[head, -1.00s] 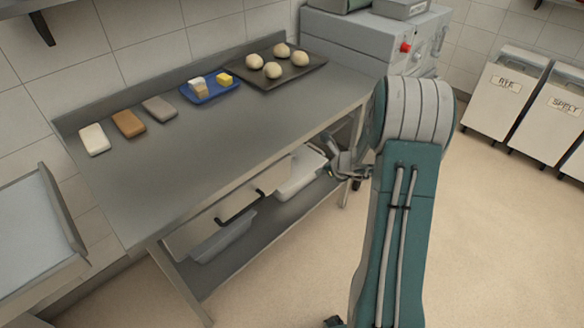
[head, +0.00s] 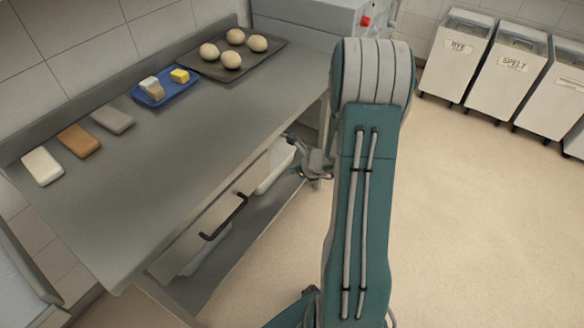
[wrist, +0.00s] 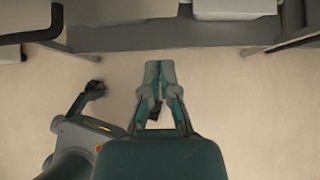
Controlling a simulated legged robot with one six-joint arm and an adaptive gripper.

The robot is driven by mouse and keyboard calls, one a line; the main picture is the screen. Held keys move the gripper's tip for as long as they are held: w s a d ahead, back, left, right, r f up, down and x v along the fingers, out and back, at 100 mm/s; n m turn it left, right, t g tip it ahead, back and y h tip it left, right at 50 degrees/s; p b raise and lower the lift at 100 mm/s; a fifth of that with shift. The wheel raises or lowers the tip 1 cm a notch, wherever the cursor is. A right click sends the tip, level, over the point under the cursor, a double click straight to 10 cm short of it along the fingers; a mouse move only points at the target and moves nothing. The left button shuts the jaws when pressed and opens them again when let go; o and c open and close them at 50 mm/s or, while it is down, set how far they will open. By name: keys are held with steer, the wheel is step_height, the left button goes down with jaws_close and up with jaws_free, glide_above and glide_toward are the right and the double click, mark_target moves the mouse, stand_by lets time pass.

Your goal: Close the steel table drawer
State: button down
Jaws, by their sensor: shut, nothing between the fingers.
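The steel table (head: 190,150) fills the left of the head view. Its drawer (head: 240,186) shows below the front edge, with a long black handle (head: 224,217) on its light grey front. How far the drawer stands out is hard to tell under the tabletop. My gripper (head: 318,166) is to the right of the drawer, apart from the handle, partly behind my arm. In the wrist view my gripper (wrist: 158,68) is shut and empty above the floor, and the handle (wrist: 30,35) is at the upper left.
On the tabletop are a tray of dough balls (head: 222,60), a blue tray (head: 167,93) and several blocks. A white tub (head: 274,168) sits on the lower shelf (head: 232,262). White flour bins (head: 455,62) stand at the back right. The floor on the right is clear.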

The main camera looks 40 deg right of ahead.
mark_target(265, 170)
steer(key=w+a+f, duration=0.1)
steer(key=w, duration=0.1)
steer(key=w+a+f, duration=0.1)
steer(key=w, duration=0.1)
steer(key=w+f, duration=0.1)
steer(key=w, duration=0.1)
steer(key=shift+w+a+f, duration=0.3)
steer(key=shift+w+a, duration=0.05)
steer(key=shift+a, duration=0.05)
steer(key=shift+w, duration=0.35)
